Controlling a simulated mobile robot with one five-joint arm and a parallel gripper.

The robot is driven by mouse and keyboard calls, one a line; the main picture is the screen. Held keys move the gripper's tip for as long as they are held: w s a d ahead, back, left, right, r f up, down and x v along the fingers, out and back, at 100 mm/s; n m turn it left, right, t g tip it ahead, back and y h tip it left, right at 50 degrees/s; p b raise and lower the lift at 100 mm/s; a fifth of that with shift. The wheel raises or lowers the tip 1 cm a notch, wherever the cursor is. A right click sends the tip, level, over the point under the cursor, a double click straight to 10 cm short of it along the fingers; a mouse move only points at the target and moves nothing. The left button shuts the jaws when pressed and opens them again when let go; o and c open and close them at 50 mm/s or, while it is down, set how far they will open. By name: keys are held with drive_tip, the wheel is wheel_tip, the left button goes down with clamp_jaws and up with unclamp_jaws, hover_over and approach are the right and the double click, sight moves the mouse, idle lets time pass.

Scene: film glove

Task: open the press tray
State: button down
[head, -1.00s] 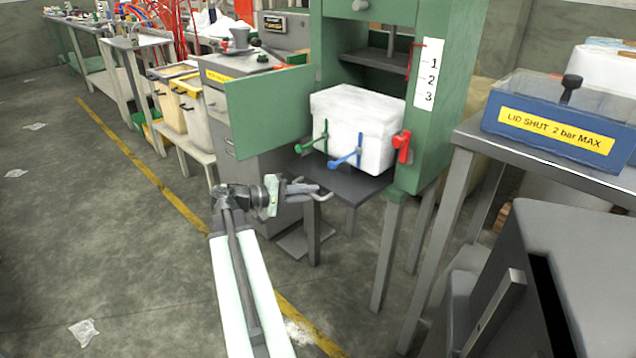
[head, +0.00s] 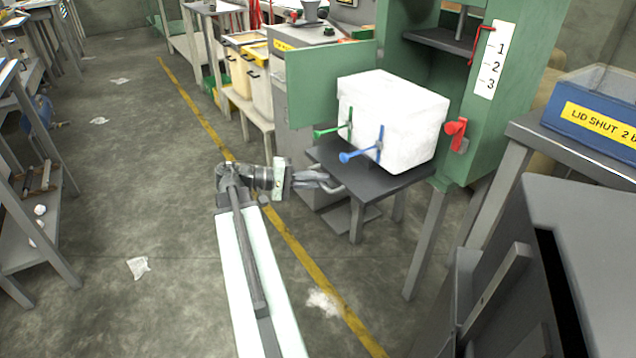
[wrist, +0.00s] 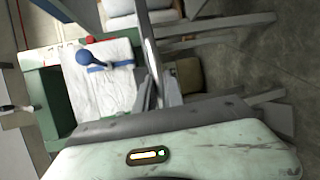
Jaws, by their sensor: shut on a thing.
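The dark grey press tray (head: 400,188) sticks out from the green press (head: 545,80). A white block (head: 390,120) rests on it, with green and blue lever clamps on its front. My gripper (head: 326,180) is shut on the tray's bent handle (head: 338,189) at the tray's front edge. In the wrist view, the fingers (wrist: 157,92) point up the picture and hide the grip itself. The white block (wrist: 105,95) and the blue clamp (wrist: 85,58) show beside them.
A green door (head: 325,80) stands open left of the block. A red clamp (head: 455,132) is on the press's right post. A blue box (head: 600,110) stands on a bench at the right. Open floor (head: 130,200) lies to the left.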

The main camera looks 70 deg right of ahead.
drive_tip(key=shift+s, duration=0.1)
drive_tip(key=c, duration=1.5)
unclamp_jaws()
drive_tip(key=shift+o, duration=0.2)
drive_tip(key=p+v, duration=0.1)
drive_tip(key=v, duration=0.6)
drive_tip(key=shift+w+a, duration=0.2)
drive_tip(key=shift+w, duration=0.15)
drive_tip(key=shift+r, duration=0.1)
